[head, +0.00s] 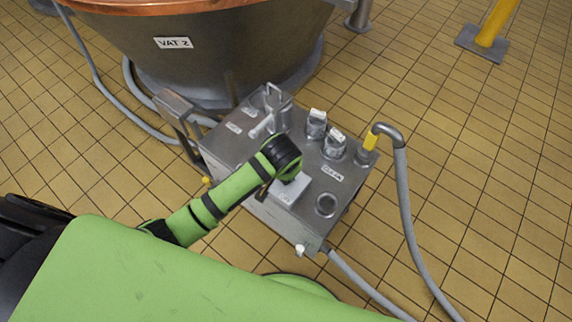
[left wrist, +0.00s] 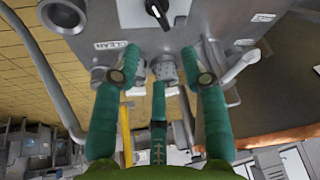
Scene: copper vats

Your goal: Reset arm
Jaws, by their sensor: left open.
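My left arm reaches in from the lower left in the head view, its dark wrist (head: 282,152) over a grey metal control box (head: 232,148). The arm hides the fingers there. In the left wrist view my left gripper (left wrist: 162,78) is open, its teal fingers apart with nothing held between them. A third, narrower teal part stands between the fingers. The fingers point towards the box face, near a grey knurled knob (left wrist: 163,70); I cannot tell whether they touch it. A black switch (left wrist: 157,10) on a pale plate lies beyond the fingers. My right gripper is not in view.
The box carries capped knobs (head: 316,122), a round port (head: 326,205), a "CLEAN" label (head: 332,173) and a bent pipe with a grey hose (head: 405,200). A vat marked "VAT 2" (head: 230,55) stands behind. A yellow post (head: 492,25) is at upper right. Tiled floor at right is open.

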